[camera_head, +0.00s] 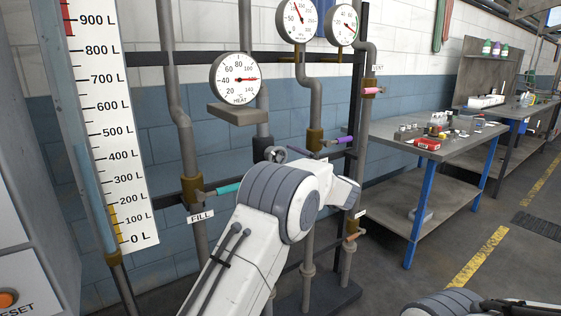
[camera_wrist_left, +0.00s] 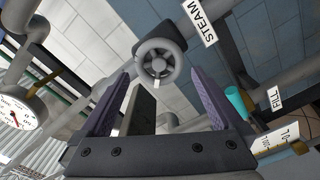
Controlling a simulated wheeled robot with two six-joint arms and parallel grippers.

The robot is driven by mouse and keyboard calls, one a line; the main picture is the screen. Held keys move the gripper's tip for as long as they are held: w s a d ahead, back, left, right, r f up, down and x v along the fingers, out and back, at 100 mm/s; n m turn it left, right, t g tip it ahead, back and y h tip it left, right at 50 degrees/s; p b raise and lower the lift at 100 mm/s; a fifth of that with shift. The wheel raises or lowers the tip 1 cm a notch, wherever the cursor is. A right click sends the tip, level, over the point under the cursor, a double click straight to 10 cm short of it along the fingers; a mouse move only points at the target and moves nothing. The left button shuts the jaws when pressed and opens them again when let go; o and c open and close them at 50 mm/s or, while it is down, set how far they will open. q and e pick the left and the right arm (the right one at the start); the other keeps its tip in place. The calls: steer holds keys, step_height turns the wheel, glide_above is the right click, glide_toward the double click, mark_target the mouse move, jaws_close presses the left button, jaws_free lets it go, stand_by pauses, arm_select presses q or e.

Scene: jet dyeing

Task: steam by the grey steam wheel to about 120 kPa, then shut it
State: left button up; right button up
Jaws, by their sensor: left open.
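The grey steam wheel (camera_wrist_left: 159,62) is on a grey pipe beside a STEAM label (camera_wrist_left: 200,22) in the left wrist view. It also shows in the head view (camera_head: 275,154), partly behind my arm. My left gripper (camera_wrist_left: 157,80) is open, its two purple fingers pointing at the wheel, one towards each side. The wheel appears beyond the fingertips, with no clear contact. In the head view my left arm hides most of the gripper. The HEAT dial (camera_head: 235,79) has its red needle pointing right. An upper dial (camera_head: 298,18) has its needle pointing up-left; its unit is too small to read.
A turquoise handle (camera_head: 228,188) marks the FILL valve; purple (camera_head: 345,140) and pink (camera_head: 372,91) handles sit to the right. Another dial (camera_head: 342,25) has a green band. A level scale (camera_head: 110,130) stands left. A workbench (camera_head: 400,140) with small items stands right.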

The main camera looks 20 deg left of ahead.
mark_target(279, 157)
arm_select(q)
steer(key=v, duration=0.6)
steer(key=shift+s+d, duration=0.2)
steer(key=shift+d, duration=0.1)
stand_by(0.7)
steer(key=w+a+m+p, duration=0.2)
steer(key=a+m, duration=0.1)
steer(key=w+a+m+p, duration=0.6)
steer(key=m, duration=0.1)
steer(key=shift+a+r, duration=0.1)
steer(key=shift+a, duration=0.2)
